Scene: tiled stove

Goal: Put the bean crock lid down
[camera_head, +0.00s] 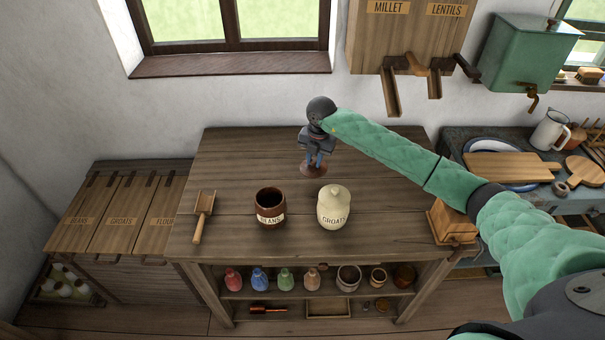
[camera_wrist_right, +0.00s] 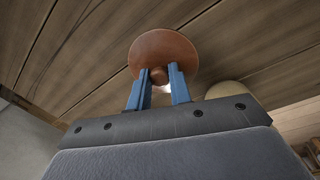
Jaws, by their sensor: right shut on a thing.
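The bean crock lid (camera_head: 314,171) is a round reddish-brown disc at the back middle of the table. My right gripper (camera_head: 315,160) is above it, shut on its knob; in the right wrist view the two blue fingers (camera_wrist_right: 158,88) close on the knob of the lid (camera_wrist_right: 163,48). I cannot tell whether the lid touches the table. The brown bean crock (camera_head: 270,207) stands open, without a lid, in front and to the left of the gripper. My left gripper is not in view.
The cream groats crock (camera_head: 334,208), with its lid on, stands right of the bean crock. A wooden scoop (camera_head: 202,215) lies at the left. The wooden table (camera_head: 240,155) is clear at the back left. Millet and lentil dispensers (camera_head: 410,40) hang on the wall behind.

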